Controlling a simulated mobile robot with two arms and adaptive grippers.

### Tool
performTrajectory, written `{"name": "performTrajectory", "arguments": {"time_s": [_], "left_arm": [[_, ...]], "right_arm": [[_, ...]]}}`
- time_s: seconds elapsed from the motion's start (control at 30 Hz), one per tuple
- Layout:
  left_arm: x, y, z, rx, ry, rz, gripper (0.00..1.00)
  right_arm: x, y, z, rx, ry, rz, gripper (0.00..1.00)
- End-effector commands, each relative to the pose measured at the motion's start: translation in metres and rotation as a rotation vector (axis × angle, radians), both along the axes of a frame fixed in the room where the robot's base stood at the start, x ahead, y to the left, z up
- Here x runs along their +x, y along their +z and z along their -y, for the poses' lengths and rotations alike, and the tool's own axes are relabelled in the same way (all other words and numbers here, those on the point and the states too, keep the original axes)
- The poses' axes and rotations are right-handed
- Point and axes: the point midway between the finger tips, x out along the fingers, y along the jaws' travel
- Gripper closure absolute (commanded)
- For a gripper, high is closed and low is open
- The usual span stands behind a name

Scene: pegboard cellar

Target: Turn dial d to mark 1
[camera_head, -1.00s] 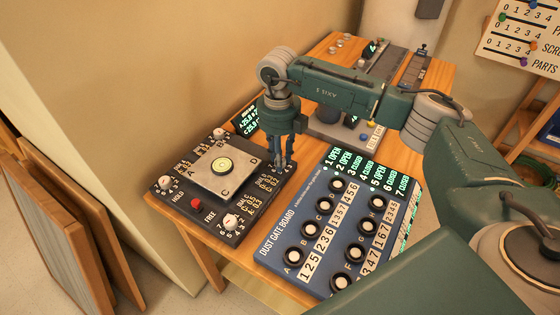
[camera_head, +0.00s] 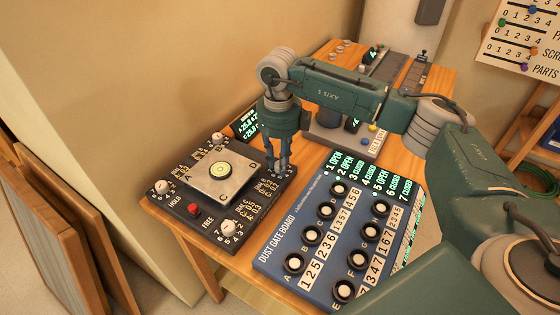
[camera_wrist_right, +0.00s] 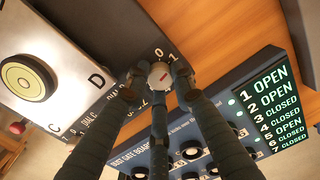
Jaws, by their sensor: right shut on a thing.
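Dial d (camera_wrist_right: 160,72) is a small pale knob with a reddish mark, at the corner of the dark panel (camera_head: 245,222) beside the plate's letter D. In the right wrist view it sits between my right gripper's (camera_wrist_right: 158,85) fingers, which are shut on it. The numerals 0 and 1 show just past the knob; I cannot tell which mark it points to. My left gripper is not in view.
The plate (camera_head: 230,192) with a round yellow-green level (camera_head: 220,169) fills the panel's middle. The blue dust gate board (camera_head: 330,240) with several black-ringed knobs lies close on the right. A small display (camera_head: 244,124) stands behind.

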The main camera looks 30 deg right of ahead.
Motion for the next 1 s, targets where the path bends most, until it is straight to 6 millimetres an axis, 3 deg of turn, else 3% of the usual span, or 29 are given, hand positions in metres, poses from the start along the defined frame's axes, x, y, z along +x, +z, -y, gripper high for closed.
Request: {"name": "performTrajectory", "arguments": {"time_s": [0.17, 0.2, 0.3, 0.67, 1.0], "left_arm": [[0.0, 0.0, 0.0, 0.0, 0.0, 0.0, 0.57], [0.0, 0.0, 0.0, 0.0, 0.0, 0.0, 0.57], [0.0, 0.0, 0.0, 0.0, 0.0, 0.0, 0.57], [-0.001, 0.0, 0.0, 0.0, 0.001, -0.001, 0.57], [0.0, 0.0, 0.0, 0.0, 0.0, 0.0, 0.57]], "right_arm": [[0.001, 0.002, 0.001, 0.0, -0.002, 0.003, 1.0], [0.001, 0.002, 0.001, 0.0, -0.003, 0.003, 0.72], [0.001, 0.002, 0.001, 0.0, -0.003, 0.003, 0.57], [0.001, 0.007, 0.0, 0.0, -0.002, 0.002, 0.57], [0.001, 0.072, -0.001, 0.0, -0.002, 0.007, 0.57]]}}
